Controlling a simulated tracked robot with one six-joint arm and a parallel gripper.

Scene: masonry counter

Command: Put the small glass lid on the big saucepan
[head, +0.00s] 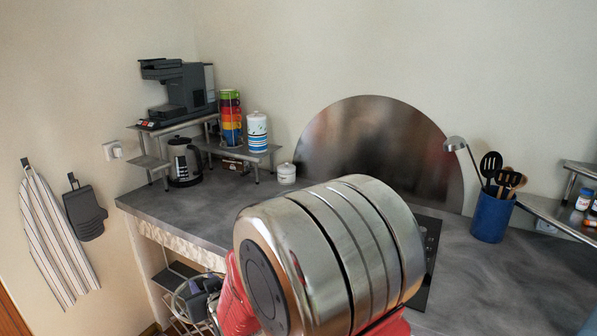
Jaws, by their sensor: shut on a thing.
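Neither the small glass lid nor the big saucepan shows in the head view. My own large metal and red arm parts fill the lower middle of the picture and hide much of the counter and the cooktop. My gripper is not in view, so what it holds cannot be seen.
The dark cooktop (430,240) shows only at its right edge on the grey counter (530,270). A blue utensil pot (491,218) stands right of it. A steel splash plate (375,150) is behind. A kettle (184,162) and a small white lidded jar (287,174) stand left.

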